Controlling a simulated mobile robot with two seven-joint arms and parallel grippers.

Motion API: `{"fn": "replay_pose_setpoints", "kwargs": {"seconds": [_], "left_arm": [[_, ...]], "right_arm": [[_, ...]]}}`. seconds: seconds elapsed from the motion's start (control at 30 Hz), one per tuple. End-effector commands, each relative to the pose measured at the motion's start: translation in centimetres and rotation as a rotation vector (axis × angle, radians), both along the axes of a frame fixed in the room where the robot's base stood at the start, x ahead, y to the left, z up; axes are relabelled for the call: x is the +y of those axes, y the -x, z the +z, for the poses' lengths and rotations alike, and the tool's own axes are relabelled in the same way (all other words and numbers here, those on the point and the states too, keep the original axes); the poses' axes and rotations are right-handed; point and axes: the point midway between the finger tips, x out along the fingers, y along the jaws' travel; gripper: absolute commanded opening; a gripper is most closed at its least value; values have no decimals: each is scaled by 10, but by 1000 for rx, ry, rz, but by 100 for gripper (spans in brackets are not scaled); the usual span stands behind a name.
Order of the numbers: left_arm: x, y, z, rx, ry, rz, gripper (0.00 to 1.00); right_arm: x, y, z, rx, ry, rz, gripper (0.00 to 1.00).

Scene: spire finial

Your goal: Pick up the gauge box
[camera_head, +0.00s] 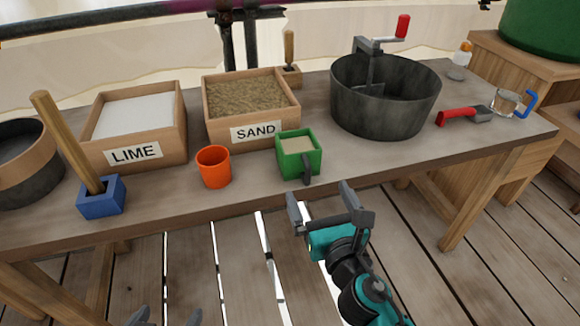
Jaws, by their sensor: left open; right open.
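The gauge box appears to be the green square box (298,154) near the table's front edge, right of the orange cup. It stands upright, its inside looks pale beige, and a dark grey handle hangs on its front right side. My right gripper (320,193) is open and empty just in front of the table edge, below and slightly right of the green box. Its fingers point toward the box without touching it. My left gripper (168,315) is open at the bottom edge, with only its fingertips in view, well away from the box.
An orange cup (214,167), a sand box (265,129) and a lime box (134,155) stand left of and behind the green box. A large dark bucket (385,112) stands behind right. A blue block with a wooden handle (101,197) is far left. Table front right is clear.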

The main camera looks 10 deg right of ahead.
Motion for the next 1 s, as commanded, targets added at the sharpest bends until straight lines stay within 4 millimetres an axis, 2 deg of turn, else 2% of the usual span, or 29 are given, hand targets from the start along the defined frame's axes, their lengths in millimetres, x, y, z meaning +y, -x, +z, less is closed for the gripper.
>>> {"fn": "replay_pose_setpoints", "kwargs": {"seconds": [0.17, 0.4, 0.73, 1.0], "left_arm": [[-1, -2, 7, -5, 3, -1, 97], [-3, -2, 10, -5, 13, 5, 97], [-4, 1, 6, 3, 16, 8, 97], [-3, 2, 1, 7, 13, 7, 97]], "right_arm": [[1, -18, 3, -7, 20, 0, 100], [1, -59, 2, -5, 16, 0, 100], [0, -84, -1, -3, 14, 0, 100], [-2, -121, -3, -4, 14, 0, 100]]}}
